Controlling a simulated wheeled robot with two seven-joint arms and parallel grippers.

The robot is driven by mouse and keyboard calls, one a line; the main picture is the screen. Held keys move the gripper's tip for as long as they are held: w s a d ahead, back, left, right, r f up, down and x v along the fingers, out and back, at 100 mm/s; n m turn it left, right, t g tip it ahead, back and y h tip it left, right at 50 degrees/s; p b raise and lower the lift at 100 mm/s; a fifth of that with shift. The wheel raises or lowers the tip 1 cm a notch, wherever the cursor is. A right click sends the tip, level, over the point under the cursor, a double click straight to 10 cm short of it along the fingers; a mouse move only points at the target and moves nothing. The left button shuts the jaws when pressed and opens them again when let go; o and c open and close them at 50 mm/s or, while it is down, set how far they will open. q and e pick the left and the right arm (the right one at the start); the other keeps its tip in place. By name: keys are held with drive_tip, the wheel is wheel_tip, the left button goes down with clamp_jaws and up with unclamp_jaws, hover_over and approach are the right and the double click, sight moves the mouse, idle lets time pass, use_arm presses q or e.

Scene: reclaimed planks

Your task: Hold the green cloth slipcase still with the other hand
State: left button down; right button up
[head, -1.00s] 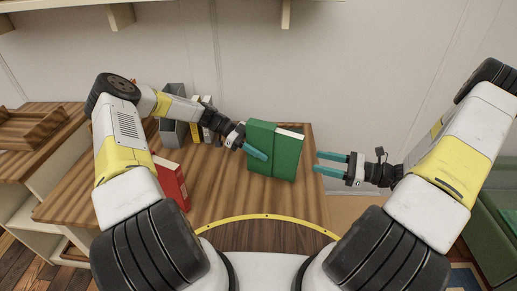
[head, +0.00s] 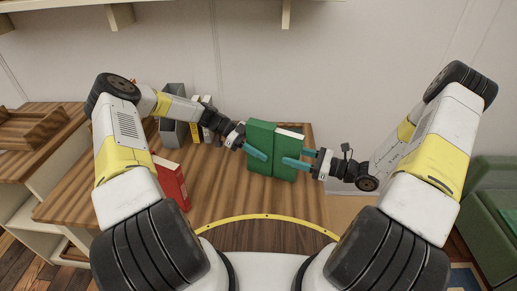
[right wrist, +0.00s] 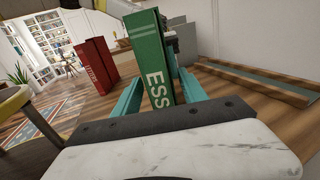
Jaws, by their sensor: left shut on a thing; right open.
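The green cloth slipcase (head: 259,136) stands roughly upright, slightly tilted, over the wooden desk. A green book (head: 287,150) with a pale top edge shows at its right side and seems to sit partly inside it. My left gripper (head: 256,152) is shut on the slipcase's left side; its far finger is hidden. My right gripper (head: 293,158) is open at the right side, one finger in front and one behind. In the right wrist view the lettered green spine (right wrist: 155,75) stands between the teal fingers of this gripper (right wrist: 158,95), with no clear contact visible.
A red book (head: 171,184) stands on the desk (head: 225,190) at the left. A grey holder (head: 173,115) and several books (head: 203,118) stand at the back left. The desk's right end is close below my right gripper. A green sofa (head: 497,205) is far right.

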drive_tip(key=shift+w+a, duration=0.25)
drive_tip(key=shift+a, duration=0.45)
clamp_jaws()
drive_tip(key=shift+r, duration=0.3)
idle(0.4)
drive_tip(key=shift+a, duration=0.2)
